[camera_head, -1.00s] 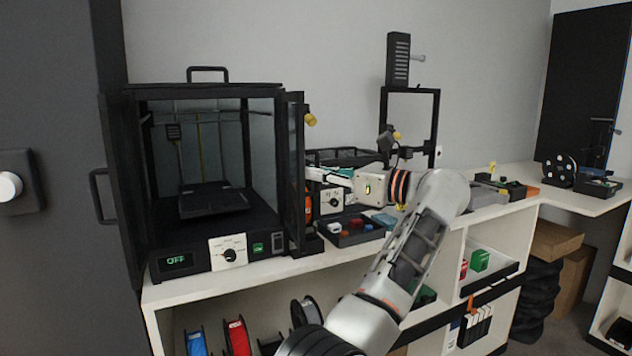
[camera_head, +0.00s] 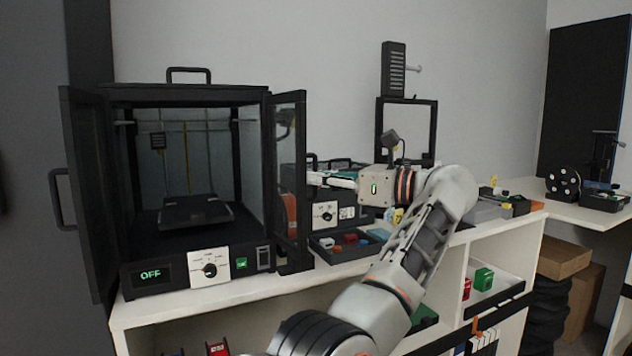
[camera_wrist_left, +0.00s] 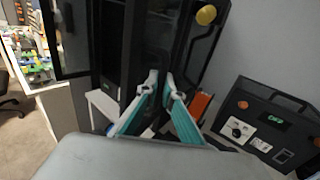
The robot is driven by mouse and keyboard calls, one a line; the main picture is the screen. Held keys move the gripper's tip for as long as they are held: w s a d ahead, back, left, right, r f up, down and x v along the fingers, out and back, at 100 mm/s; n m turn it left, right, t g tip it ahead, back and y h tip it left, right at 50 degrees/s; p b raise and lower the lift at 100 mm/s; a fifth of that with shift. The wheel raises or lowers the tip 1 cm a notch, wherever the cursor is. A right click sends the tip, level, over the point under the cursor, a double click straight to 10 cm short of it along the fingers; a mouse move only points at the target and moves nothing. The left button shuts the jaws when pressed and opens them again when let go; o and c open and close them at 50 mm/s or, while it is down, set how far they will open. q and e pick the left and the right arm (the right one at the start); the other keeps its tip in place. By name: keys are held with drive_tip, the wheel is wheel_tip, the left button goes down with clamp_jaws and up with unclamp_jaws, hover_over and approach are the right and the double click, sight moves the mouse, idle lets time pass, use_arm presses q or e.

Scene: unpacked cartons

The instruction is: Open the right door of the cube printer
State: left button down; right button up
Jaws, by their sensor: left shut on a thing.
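The cube printer (camera_head: 150,275) is a black framed box with glass sides and a green OFF display, at the left of the head view. Its right door (camera_head: 290,170) stands swung out from the front, and its left door (camera_head: 88,190) is open too. My left gripper (camera_head: 318,179) reaches from the right to the outer side of the right door. In the left wrist view its teal fingers (camera_wrist_left: 161,88) are close together on a dark part of the right door (camera_wrist_left: 160,45), apparently its handle; the exact contact is hard to see. My right gripper is out of view.
A smaller black device (camera_head: 325,213) and a tray of coloured parts (camera_head: 345,246) stand beside the door, under my left arm. A tall black frame (camera_head: 406,130) stands behind. The shelf front edge (camera_head: 230,303) runs below the printer.

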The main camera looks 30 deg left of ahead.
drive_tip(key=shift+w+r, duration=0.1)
use_arm(q)
drive_tip(key=c, duration=2.5)
unclamp_jaws()
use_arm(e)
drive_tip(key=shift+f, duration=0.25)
